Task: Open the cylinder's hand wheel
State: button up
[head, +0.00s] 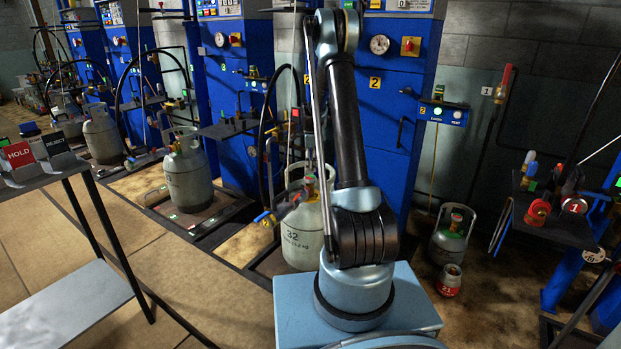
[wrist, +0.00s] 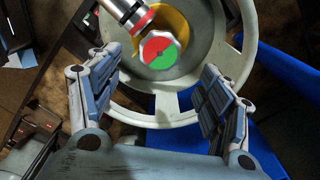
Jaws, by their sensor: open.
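The hand wheel (wrist: 160,53) shows in the wrist view as a small round knob with a red and green face and a pale scalloped rim. It sits on the valve inside the pale collar ring (wrist: 160,119) of a gas cylinder. My gripper (wrist: 158,78) is open, with one finger on each side of the hand wheel in the picture and no visible contact. In the head view, a grey cylinder marked 32 (head: 301,238) stands partly behind my arm. My gripper is hidden there.
A hose coupling (wrist: 128,14) joins the valve beside the wheel. Other grey cylinders (head: 188,180) stand in a row at left. A HOLD/REJECT stand (head: 45,174) is at front left.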

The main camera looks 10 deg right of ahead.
aim_at(311, 177)
notch_tip(311, 177, down, 6)
jog(key=shift+f, duration=0.25)
jog(key=shift+c, duration=0.2)
jog(key=c, duration=1)
